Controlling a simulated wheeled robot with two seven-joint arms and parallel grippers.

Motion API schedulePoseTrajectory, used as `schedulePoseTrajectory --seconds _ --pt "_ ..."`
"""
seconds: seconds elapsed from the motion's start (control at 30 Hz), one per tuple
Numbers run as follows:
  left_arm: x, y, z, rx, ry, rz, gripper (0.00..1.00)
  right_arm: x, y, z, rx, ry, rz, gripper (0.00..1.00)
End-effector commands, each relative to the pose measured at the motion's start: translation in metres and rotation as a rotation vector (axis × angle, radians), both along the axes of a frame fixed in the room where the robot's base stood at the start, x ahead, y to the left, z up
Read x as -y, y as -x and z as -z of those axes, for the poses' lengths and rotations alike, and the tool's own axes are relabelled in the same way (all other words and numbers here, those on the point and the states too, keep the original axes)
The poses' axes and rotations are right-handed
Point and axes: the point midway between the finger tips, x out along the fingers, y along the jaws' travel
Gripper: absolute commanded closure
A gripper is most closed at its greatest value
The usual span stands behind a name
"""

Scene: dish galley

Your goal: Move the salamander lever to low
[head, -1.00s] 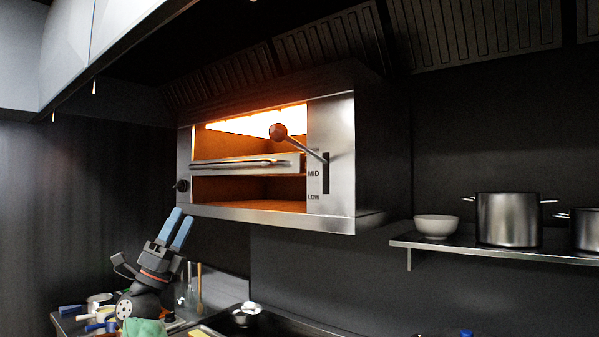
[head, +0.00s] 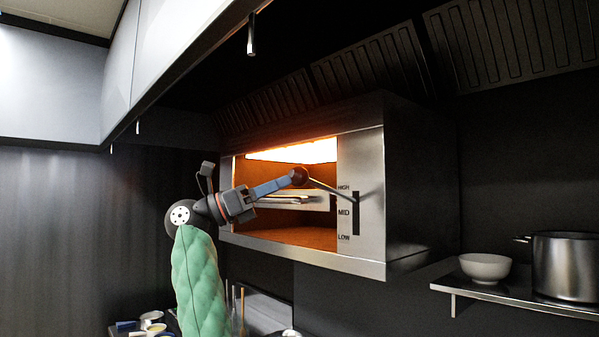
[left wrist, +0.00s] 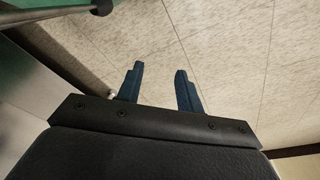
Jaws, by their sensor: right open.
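The salamander (head: 361,160) is a steel-fronted grill with a glowing opening. Its lever (head: 328,189) reaches out from a dark vertical slot (head: 356,222) beside the labels HIGH, MID and LOW. The rod meets the slot in its upper part, above the MID mark. The lever ends in a round dark knob (head: 299,176). My right gripper (head: 287,181) is open, its blue fingers right at the knob; whether they touch it I cannot tell. My left gripper (left wrist: 158,80) shows in the left wrist view, open and empty above pale floor tiles.
A shelf (head: 470,290) at the right holds a white bowl (head: 485,267) and a steel pot (head: 567,266). Wall cabinets and a dark hood hang above the salamander. Small containers (head: 152,318) stand low on the counter at left.

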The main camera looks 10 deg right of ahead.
Motion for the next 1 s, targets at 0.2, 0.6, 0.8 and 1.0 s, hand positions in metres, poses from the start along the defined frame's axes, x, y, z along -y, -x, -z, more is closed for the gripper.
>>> schedulePoseTrajectory --seconds 0.2,0.6,0.8,1.0 --pt "-0.010 0.010 0.022 0.015 -0.009 0.006 0.64 0.024 0.001 -0.013 -0.002 0.002 0.002 0.42" --pt "-0.020 0.021 0.045 0.035 -0.015 0.012 0.64 0.045 0.003 -0.019 -0.001 0.002 0.000 0.42" --pt "-0.020 0.022 0.046 0.036 -0.015 0.012 0.64 0.046 0.003 -0.019 -0.001 0.002 0.000 0.42" --pt "-0.021 0.021 0.046 0.036 -0.016 0.012 0.64 0.046 0.003 -0.019 -0.001 0.002 0.000 0.65"
